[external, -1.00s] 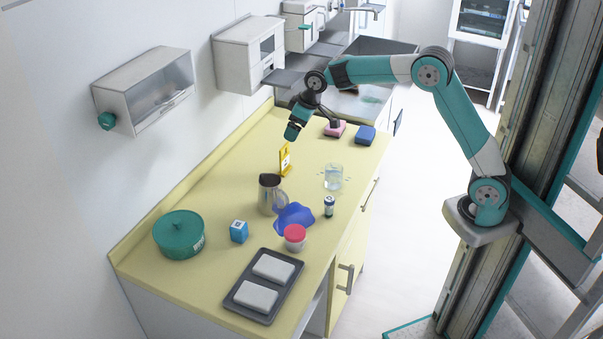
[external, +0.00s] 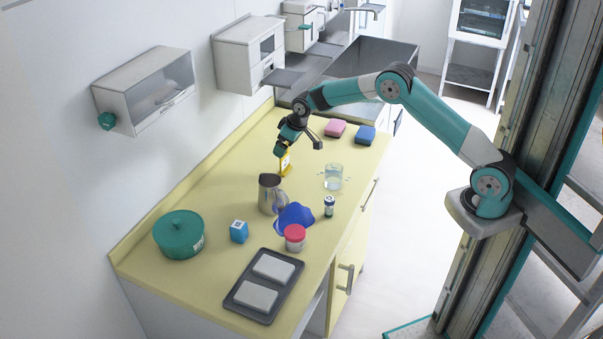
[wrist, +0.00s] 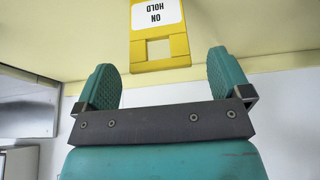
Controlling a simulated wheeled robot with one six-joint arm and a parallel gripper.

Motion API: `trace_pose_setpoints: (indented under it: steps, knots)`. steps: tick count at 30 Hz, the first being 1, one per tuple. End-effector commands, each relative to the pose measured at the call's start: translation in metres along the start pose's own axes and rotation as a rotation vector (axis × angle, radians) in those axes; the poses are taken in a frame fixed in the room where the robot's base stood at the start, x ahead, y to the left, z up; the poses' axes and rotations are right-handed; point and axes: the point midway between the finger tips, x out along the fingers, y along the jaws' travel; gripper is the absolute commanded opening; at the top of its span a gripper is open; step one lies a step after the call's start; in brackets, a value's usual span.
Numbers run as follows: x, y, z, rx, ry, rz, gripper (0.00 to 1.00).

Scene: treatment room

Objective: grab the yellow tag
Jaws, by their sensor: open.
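The yellow tag (external: 285,165) stands on the yellow counter behind the metal jug, its upper part hidden by my gripper in the external view. In the wrist view the yellow tag (wrist: 158,48) carries a white label reading "ON HOLD", upside down in the picture, and has a square opening in it. My gripper (external: 282,150) is at the top of the tag. In the wrist view my gripper (wrist: 171,78) is open, with the tag's near end in line with the gap between the two teal fingers. I cannot tell whether any finger touches it.
A metal jug (external: 269,194) stands just in front of the tag, with a glass beaker (external: 333,177) to its right. A blue cloth (external: 295,217), a red-lidded jar (external: 295,238) and a small vial (external: 329,206) are nearer. Pink (external: 335,128) and blue (external: 365,135) sponges lie behind.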

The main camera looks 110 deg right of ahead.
Motion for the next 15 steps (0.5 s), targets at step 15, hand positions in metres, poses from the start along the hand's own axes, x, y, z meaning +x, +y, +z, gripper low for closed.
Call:
trace_pose_setpoints:
  steps: [15]
  knots:
    - [0.047,0.001,0.002,0.0,-0.001,0.0,0.96]
